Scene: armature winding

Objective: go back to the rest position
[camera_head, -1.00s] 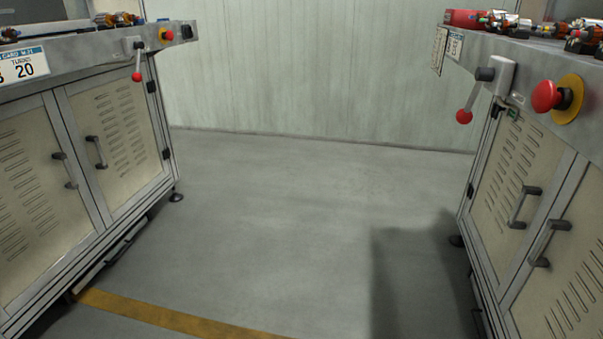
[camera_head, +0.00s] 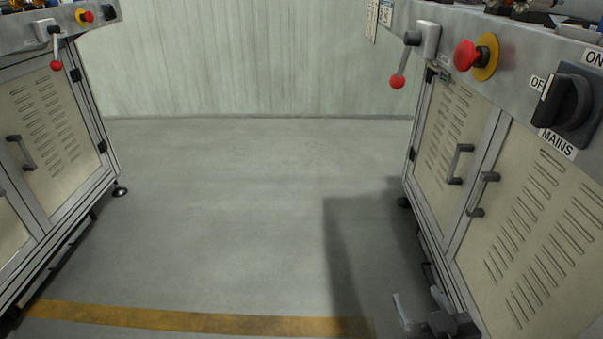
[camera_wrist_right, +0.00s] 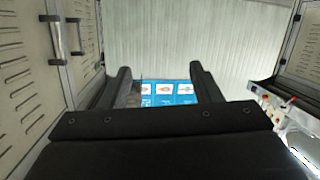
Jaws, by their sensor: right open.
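My right gripper (camera_head: 424,318) shows at the bottom right of the head view, low in front of the right cabinet. In the right wrist view its two dark fingers (camera_wrist_right: 158,80) stand wide apart with nothing between them. My left gripper is outside both views. No marked rest position shows.
A machine cabinet (camera_head: 530,200) with a red lever, red emergency button and black mains switch (camera_head: 572,103) stands close on the right. Another cabinet (camera_head: 55,130) stands on the left. Bare floor (camera_head: 230,200) lies between them, crossed by a yellow line (camera_head: 190,321). A pale wall (camera_head: 260,60) closes the back. A blue panel (camera_wrist_right: 172,90) shows beyond the fingers.

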